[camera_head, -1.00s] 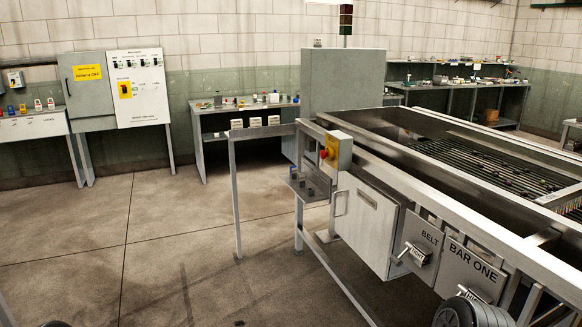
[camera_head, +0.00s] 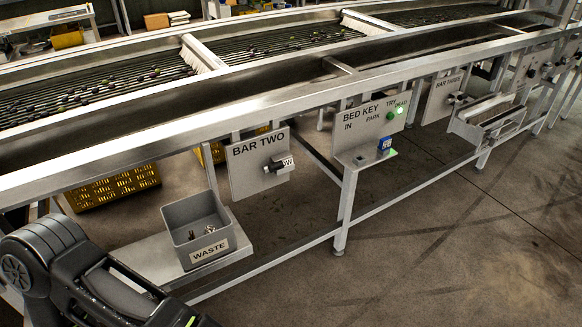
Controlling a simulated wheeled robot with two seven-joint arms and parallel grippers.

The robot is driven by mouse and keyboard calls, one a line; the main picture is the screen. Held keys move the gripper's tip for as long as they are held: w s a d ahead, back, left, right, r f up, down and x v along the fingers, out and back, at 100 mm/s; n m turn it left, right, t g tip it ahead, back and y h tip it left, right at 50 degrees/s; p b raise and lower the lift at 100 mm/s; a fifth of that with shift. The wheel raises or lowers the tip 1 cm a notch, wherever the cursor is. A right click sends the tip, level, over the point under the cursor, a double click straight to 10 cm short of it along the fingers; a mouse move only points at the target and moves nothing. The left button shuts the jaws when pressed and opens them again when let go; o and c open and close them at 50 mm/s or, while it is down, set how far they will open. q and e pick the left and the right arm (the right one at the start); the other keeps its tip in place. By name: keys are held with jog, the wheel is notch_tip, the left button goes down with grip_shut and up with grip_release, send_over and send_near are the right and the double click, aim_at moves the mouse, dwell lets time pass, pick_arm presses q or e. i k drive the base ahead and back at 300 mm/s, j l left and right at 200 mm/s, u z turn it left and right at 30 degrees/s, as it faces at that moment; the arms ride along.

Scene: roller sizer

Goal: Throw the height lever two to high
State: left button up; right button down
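The BAR TWO panel (camera_head: 245,180) hangs under the front rail of the machine, left of centre. Its dark lever (camera_head: 274,166) sticks out at the panel's right side. A white label behind it is partly covered and shows letters like "OW". My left arm comes in at the lower left, well apart from the lever, and runs out of the bottom edge. Neither of my grippers shows its fingers in view.
A grey WASTE bin (camera_head: 198,234) with small items stands on a shelf, below and left of the panel. The BED KEY panel (camera_head: 362,132) has a lit green light and a blue block. The BAR THREE panel (camera_head: 443,97) is further right. Yellow crates (camera_head: 118,185) sit underneath. Floor at the lower right is clear.

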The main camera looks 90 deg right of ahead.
aim_at(275, 166)
jog(key=z, duration=2.8)
jog(key=l, duration=0.1)
